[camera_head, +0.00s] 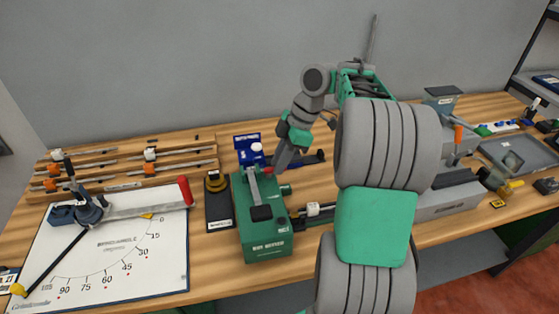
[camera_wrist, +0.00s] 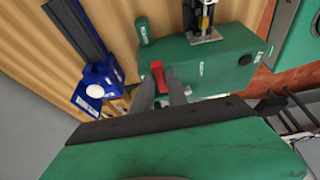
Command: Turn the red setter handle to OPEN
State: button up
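The green setter box (camera_head: 265,237) stands near the table's front edge, left of my arm. It also shows in the wrist view (camera_wrist: 222,72), with white lettering too small to read. The red setter handle (camera_wrist: 158,76) shows at the box's end in the wrist view. In the head view a bit of red shows by the fingertips of my gripper (camera_head: 272,166). In the wrist view the two grey fingers of my gripper (camera_wrist: 160,86) lie close on either side of the red handle. I cannot tell whether they touch it. No OPEN mark is readable.
A blue stand with a white knob (camera_head: 255,150) is just behind the box. A black block (camera_head: 219,212) stands close to its left. A white angle board (camera_head: 110,250) with a red-handled bar lies at left. A grey machine (camera_head: 450,200) is at right.

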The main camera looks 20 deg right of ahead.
jog(key=o, duration=0.3)
jog(key=shift+o, duration=0.2)
jog(key=p+v, duration=0.4)
jog(key=v, duration=0.3)
jog(key=shift+r, duration=0.4)
jog(key=shift+d+f, duration=0.1)
